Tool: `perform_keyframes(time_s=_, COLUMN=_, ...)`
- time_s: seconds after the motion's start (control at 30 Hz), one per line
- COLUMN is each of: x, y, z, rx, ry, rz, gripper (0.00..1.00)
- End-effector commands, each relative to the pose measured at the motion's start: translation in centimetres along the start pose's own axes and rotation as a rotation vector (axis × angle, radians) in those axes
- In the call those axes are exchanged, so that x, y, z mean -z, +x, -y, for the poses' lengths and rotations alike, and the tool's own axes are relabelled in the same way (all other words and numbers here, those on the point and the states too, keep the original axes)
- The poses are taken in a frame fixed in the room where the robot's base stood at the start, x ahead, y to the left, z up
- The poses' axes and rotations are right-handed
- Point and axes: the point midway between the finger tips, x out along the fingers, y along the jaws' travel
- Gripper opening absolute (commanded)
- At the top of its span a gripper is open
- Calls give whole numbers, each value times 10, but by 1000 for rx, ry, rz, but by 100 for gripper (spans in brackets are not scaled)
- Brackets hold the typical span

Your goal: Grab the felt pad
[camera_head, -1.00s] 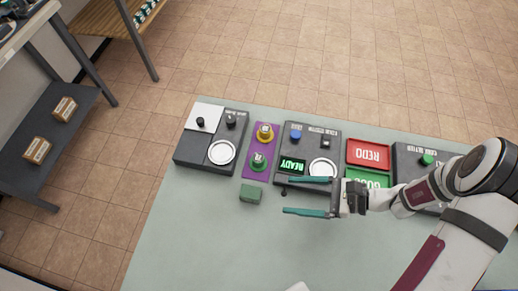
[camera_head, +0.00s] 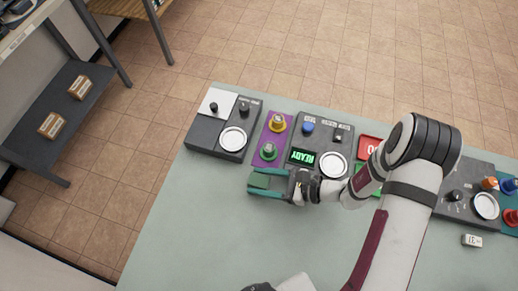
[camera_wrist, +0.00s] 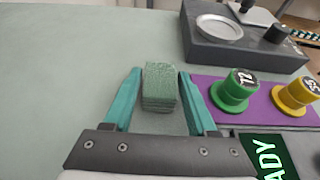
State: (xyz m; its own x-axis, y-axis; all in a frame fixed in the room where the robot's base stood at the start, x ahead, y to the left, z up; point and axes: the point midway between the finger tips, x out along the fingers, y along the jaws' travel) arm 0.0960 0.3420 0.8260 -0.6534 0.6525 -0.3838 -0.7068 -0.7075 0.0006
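The felt pad (camera_wrist: 160,86) is a small green block with a layered side, lying on the grey-green table. In the head view the pad (camera_head: 260,181) sits in front of the purple mat. My gripper (camera_head: 251,181) is low over the table with its teal fingers on either side of the pad. In the wrist view my gripper (camera_wrist: 161,74) is open, and the pad stands between the fingers near their tips. A narrow gap shows on each side, so the pad does not look clamped.
A purple mat (camera_wrist: 262,112) holds a green peg (camera_wrist: 234,88) and a yellow peg (camera_wrist: 296,92) close to the right finger. Behind is a dark console with a white dish (camera_head: 233,139). A READY display (camera_head: 302,157) is nearby. The table's left front is clear.

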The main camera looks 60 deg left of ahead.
Motion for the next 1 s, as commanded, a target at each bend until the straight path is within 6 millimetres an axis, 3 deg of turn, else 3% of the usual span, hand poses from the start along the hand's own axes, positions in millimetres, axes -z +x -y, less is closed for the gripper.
perform_keyframes(time_s=0.03, x=0, y=0, z=0, rx=0, ry=0, rz=0, gripper=46)
perform_keyframes(time_s=0.3, x=0, y=0, z=0, rx=0, ry=0, rz=0, gripper=0)
perform_keyframes(time_s=0.57, x=-1, y=-1, z=0, rx=0, ry=-1, rz=0, gripper=0)
perform_keyframes(time_s=0.77, x=-20, y=-9, z=1, rx=2, ry=-2, rz=1, gripper=0)
perform_keyframes(time_s=0.87, x=-39, y=-17, z=1, rx=2, ry=-5, rz=1, gripper=0)
perform_keyframes(time_s=1.0, x=-43, y=-54, z=1, rx=9, ry=-1, rz=1, gripper=0)
